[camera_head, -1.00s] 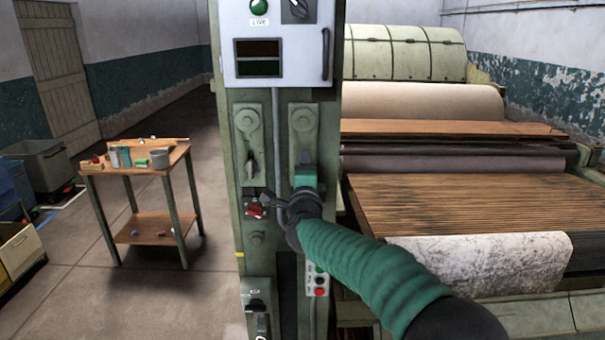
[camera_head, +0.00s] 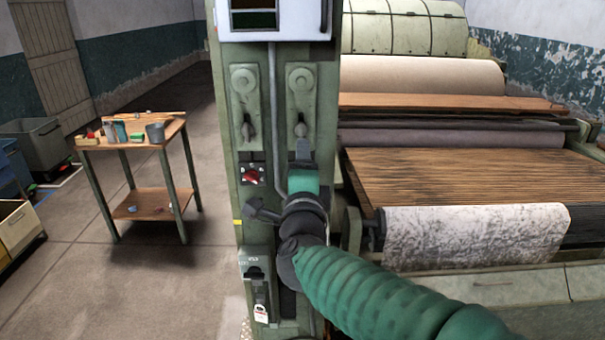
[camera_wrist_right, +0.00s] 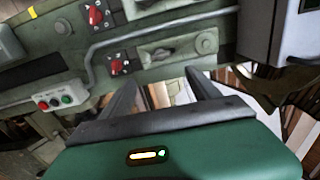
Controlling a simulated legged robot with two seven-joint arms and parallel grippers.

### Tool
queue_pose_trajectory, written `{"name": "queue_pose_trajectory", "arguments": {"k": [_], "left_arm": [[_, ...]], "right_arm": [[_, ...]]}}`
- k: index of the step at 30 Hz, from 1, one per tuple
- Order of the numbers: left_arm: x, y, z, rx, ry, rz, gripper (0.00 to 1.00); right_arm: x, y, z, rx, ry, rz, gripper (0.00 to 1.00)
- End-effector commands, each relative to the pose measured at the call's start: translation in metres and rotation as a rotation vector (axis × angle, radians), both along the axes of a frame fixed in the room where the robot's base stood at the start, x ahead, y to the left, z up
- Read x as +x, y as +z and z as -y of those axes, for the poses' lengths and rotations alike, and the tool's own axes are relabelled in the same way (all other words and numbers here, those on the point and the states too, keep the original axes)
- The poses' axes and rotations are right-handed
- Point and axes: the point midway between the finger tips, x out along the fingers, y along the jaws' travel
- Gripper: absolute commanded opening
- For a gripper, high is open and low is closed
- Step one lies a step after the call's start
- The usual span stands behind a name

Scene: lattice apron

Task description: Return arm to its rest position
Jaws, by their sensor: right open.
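My right arm comes in from the lower right of the head view in a ribbed green sleeve. Its right gripper (camera_head: 303,150) points up in front of the green control column (camera_head: 262,215), just below the right lever (camera_head: 300,126). The right wrist view shows the two dark fingers (camera_wrist_right: 163,92) spread apart with nothing held between them. In that view the column's face lies beyond the fingers, with a lever plate, red switches and a button box. Contact with the column cannot be made out. My left gripper is not in view.
The column carries a left lever (camera_head: 246,128), a red switch (camera_head: 252,175) and a white-fronted box (camera_head: 275,20). A roller machine (camera_head: 460,180) with a slatted bed stands right. A small wooden table (camera_head: 145,135) with cans stands left, with open floor between it and the column.

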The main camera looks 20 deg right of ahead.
Motion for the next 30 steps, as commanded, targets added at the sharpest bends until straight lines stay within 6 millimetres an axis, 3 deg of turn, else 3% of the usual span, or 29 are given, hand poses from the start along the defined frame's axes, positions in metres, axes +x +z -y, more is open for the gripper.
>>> {"name": "queue_pose_trajectory", "arguments": {"k": [10,13,14,17,20,21,24,27,30], "left_arm": [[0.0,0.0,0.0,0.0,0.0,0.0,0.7],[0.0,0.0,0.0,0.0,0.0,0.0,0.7],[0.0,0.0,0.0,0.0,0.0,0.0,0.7],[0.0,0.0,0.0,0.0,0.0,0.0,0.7],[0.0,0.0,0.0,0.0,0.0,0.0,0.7],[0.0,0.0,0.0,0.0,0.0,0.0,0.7],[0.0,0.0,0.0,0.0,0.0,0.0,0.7],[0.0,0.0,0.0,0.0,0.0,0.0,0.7],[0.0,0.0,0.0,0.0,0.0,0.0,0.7]], "right_arm": [[-0.004,-0.001,-0.001,-0.003,0.002,-0.004,0.71],[-0.002,-0.022,-0.006,-0.087,0.052,-0.069,0.71],[-0.002,-0.036,-0.01,-0.139,0.085,-0.11,0.71],[-0.009,-0.106,-0.022,-0.382,0.249,-0.314,0.71],[-0.04,-0.193,-0.026,-0.64,0.459,-0.555,0.71],[-0.059,-0.225,-0.025,-0.729,0.544,-0.648,0.71],[-0.115,-0.297,-0.015,-0.922,0.767,-0.867,0.71],[-0.176,-0.349,0.0,-1.064,0.981,-1.047,0.71],[-0.223,-0.378,0.014,-1.15,1.146,-1.171,0.71]]}}
